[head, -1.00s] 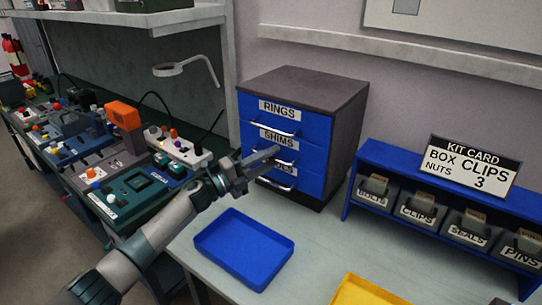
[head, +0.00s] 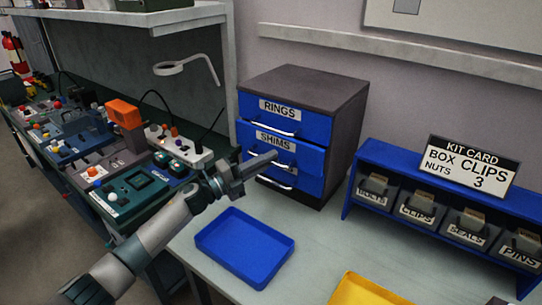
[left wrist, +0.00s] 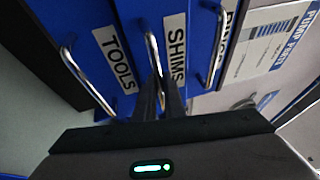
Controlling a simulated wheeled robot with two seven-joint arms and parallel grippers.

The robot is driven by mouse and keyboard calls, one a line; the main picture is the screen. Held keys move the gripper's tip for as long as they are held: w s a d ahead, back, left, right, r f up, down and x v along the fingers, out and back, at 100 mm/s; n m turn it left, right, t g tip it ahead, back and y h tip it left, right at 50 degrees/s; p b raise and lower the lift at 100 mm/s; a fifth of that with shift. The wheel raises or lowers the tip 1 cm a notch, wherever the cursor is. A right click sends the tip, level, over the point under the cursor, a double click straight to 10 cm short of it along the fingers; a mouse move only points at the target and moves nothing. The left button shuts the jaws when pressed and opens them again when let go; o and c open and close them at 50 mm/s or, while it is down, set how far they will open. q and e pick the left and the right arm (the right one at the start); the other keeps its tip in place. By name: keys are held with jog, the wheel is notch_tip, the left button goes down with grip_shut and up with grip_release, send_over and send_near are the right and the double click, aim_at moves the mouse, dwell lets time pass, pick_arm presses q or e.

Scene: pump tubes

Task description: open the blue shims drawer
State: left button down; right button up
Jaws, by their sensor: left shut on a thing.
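The grey cabinet (head: 345,130) has three blue drawers labelled RINGS, SHIMS and one lower, whose label reads TOOLS in the left wrist view. The blue shims drawer (head: 312,165) is the middle one. Its front stands a little out from the cabinet, past the rings drawer (head: 310,123). My left gripper (head: 273,155) is shut on the shims drawer handle; the handle (left wrist: 151,48) runs between the fingers in the left wrist view (left wrist: 160,98). The tools drawer (left wrist: 112,85) is shut, with its handle (left wrist: 84,78) beside my fingers. My right gripper is not in view.
A blue tray (head: 246,249) lies on the table in front of the cabinet. A yellow tray (head: 368,291) is at the front edge of the picture. A blue rack (head: 362,158) with labelled bins and a kit card (head: 468,166) stands at the right. Control panels line the left.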

pick_arm(q)
jog(key=s+a+p, duration=0.3)
jog(key=s+a, duration=0.7)
jog(key=s, duration=0.4)
jog(key=shift+a, duration=0.15)
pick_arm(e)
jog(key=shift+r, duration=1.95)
pick_arm(q)
jog(key=c, duration=1.9)
grip_release()
jog(key=shift+o, duration=0.2)
jog(key=b+v, duration=0.7)
jog(key=v, duration=1)
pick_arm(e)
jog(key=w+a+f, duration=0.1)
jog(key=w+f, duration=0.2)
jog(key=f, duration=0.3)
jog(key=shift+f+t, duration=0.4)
pick_arm(q)
jog(key=shift+s+a, duration=0.15)
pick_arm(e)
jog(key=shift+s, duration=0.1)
